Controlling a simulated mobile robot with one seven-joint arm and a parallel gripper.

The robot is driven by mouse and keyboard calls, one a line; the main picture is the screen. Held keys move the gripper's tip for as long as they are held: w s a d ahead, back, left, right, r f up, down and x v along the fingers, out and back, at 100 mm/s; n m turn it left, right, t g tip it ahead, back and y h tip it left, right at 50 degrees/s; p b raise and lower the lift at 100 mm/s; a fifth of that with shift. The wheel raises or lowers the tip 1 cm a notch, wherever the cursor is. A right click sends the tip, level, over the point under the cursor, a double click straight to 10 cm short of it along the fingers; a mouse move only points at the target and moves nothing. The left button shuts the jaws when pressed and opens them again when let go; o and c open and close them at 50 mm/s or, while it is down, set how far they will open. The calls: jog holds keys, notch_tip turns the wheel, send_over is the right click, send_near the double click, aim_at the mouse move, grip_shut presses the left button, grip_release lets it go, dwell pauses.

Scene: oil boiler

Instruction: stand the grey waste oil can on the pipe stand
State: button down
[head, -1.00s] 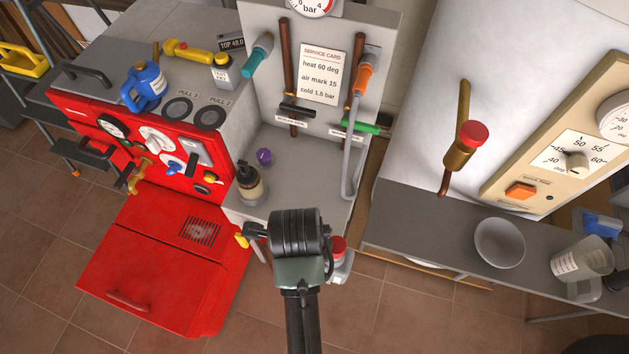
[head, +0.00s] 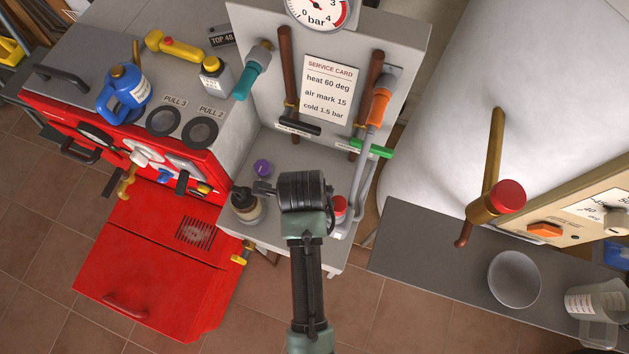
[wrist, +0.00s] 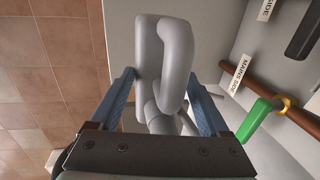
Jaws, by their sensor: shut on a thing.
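My gripper (wrist: 162,78) is shut on the grey waste oil can (wrist: 178,55); its two blue fingers straddle the can's grey handle in the wrist view. In the head view my gripper (head: 302,192) is above the front right part of the pipe stand (head: 272,142), a grey ledge with an upright panel and brown pipes. It hides most of what it holds there. A red cap (head: 339,206) on a pale body shows just right of the gripper. I cannot tell whether the can touches the ledge.
A dark-topped bottle (head: 246,205) and a purple knob (head: 262,168) are on the ledge left of my gripper. A grey pipe (head: 365,185) and green lever (head: 371,148) are at its right. The red boiler (head: 150,255) is left; a bench with a bowl (head: 514,279) is right.

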jog(key=shift+f, duration=2.65)
grip_release()
jog(key=shift+f, duration=0.15)
